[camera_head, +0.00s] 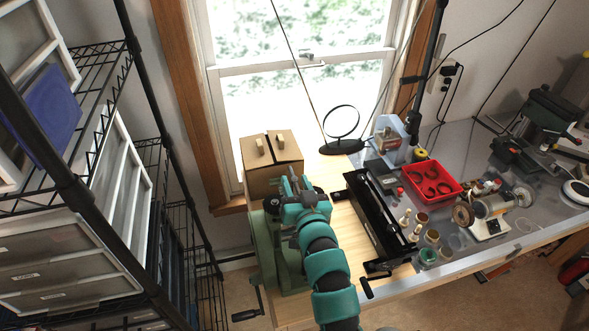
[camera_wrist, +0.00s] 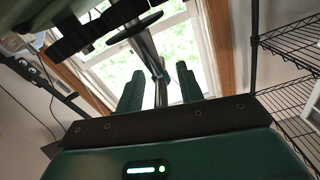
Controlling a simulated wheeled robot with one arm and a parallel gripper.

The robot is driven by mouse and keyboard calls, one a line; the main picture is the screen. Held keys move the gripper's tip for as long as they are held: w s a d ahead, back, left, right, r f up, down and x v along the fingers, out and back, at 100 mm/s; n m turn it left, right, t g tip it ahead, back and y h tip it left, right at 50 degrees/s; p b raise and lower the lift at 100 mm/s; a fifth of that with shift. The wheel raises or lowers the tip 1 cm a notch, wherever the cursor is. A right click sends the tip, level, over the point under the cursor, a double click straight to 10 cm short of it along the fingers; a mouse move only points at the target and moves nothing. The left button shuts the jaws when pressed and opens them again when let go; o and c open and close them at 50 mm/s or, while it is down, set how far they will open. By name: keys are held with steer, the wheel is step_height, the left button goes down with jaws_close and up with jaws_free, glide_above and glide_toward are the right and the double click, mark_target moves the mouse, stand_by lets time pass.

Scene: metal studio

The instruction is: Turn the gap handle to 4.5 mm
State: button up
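The green rolling mill (camera_head: 267,252) stands on the bench's left end, partly hidden by my arm. My gripper (camera_head: 294,187) is at the top of the mill. In the wrist view its two teal fingers (camera_wrist: 160,90) are apart, with a slim metal bar (camera_wrist: 147,50), apparently the gap handle, between them. Gaps show between the bar and each finger, so I see no grip. Black gear-like knobs (camera_wrist: 75,38) and a black disc (camera_wrist: 135,27) are near the bar's upper end. No gap reading is legible.
A cardboard box (camera_head: 262,180) sits just behind the mill. A black bench machine (camera_head: 375,220) stands right of my arm. A crank handle (camera_head: 247,315) hangs at the bench's left edge. Wire shelving (camera_head: 160,200) stands further left. A red tray (camera_head: 457,190) lies on the right.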

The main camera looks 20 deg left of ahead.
steer(key=shift+w+a, duration=0.15)
steer(key=shift+r, duration=0.1)
steer(key=shift+c, duration=0.7)
jaws_close()
